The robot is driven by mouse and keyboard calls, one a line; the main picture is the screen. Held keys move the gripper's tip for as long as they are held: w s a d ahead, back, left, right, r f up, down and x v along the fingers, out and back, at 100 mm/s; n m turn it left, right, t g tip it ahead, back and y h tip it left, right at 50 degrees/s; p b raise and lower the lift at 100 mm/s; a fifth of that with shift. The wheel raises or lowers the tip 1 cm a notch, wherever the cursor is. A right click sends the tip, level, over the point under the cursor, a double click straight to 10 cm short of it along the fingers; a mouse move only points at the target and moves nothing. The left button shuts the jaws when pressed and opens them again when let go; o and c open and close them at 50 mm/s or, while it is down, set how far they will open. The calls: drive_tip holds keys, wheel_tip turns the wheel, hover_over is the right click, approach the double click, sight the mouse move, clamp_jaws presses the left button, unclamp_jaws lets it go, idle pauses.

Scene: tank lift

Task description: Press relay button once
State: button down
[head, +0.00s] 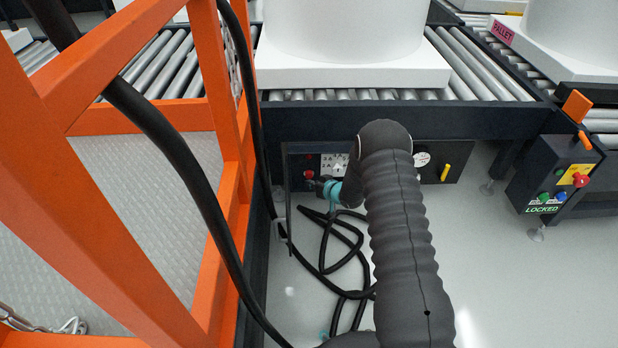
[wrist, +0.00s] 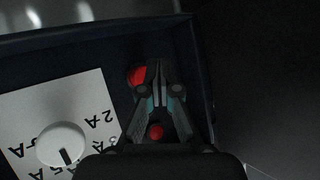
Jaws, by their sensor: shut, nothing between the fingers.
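A dark control panel (head: 298,152) sits under the conveyor edge. A red button (head: 309,174) shows on it, left of a white dial card (head: 335,163). My gripper (head: 313,184) is at the panel just below that button. In the wrist view my gripper (wrist: 158,72) is shut and empty. Its tips overlap the right side of a larger red button (wrist: 137,76); contact cannot be told. A smaller red round part (wrist: 156,132) shows between the finger links. I cannot tell which red part is the relay button.
A white knob (wrist: 62,145) sits on the dial card. Black hoses (head: 340,250) lie on the floor below. An orange frame (head: 215,130) stands close on the left. A yellow handle (head: 445,172) is right of my arm. A control box (head: 545,185) reads LOCKED.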

drive_tip(key=shift+s, duration=2.95)
